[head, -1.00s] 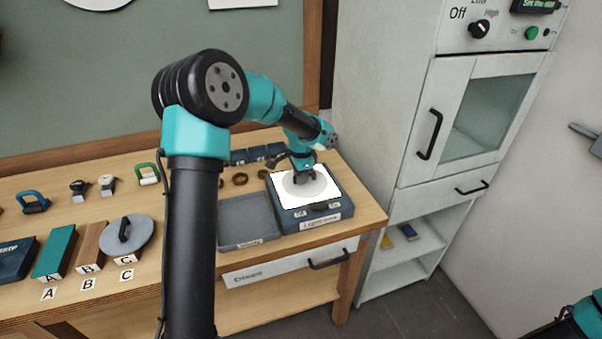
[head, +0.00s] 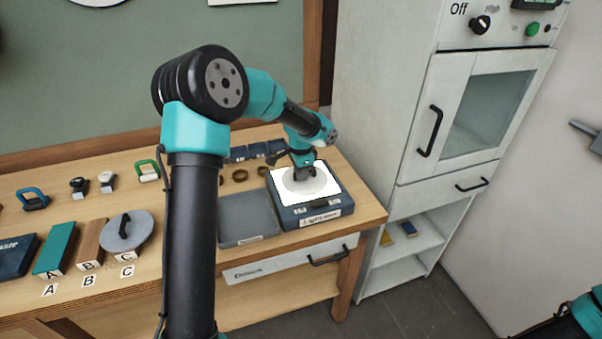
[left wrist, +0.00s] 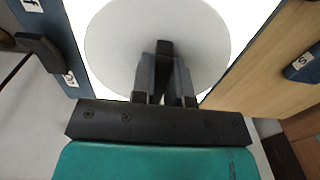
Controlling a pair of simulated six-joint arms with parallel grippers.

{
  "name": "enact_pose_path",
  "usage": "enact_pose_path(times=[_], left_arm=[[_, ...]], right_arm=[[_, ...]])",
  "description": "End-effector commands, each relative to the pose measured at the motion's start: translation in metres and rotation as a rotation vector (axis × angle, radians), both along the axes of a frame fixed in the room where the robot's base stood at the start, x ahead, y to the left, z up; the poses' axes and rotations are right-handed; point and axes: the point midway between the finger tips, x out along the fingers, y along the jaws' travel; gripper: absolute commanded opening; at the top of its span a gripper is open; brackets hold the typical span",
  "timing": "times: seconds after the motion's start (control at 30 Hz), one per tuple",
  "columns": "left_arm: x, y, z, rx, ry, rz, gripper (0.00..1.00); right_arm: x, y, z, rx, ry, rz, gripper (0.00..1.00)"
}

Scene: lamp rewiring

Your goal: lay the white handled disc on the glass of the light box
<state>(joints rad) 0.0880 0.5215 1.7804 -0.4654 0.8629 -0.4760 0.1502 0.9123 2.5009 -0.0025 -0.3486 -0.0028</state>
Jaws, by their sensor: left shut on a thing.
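The white handled disc (head: 317,186) is at the lit white glass (head: 285,197) of the dark blue light box (head: 331,210), at the right end of the bench. It looks flat over the glass; whether it touches cannot be told. In the left wrist view the round disc (left wrist: 112,45) shows against the bright glass (left wrist: 253,12). My left gripper (head: 301,174) is above the disc, shut on its handle. Its fingers (left wrist: 165,80) hide most of the handle in the left wrist view. My right gripper is out of view.
A grey tray (head: 247,218) stands just left of the light box. A grey handled disc (head: 112,240) lies on a block marked C. Several small parts line the bench's back. A tall cabinet (head: 385,120) stands to the right.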

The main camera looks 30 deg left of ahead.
Motion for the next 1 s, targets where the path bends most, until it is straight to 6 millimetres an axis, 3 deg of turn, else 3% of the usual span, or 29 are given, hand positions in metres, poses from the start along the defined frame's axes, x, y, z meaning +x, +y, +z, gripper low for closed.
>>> enact_pose_path(times=[1.0], left_arm=[[0.0001,0.0002,-0.0055,0.0,0.0,0.0,0.0]], right_arm=[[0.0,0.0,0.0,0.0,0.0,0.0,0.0]])
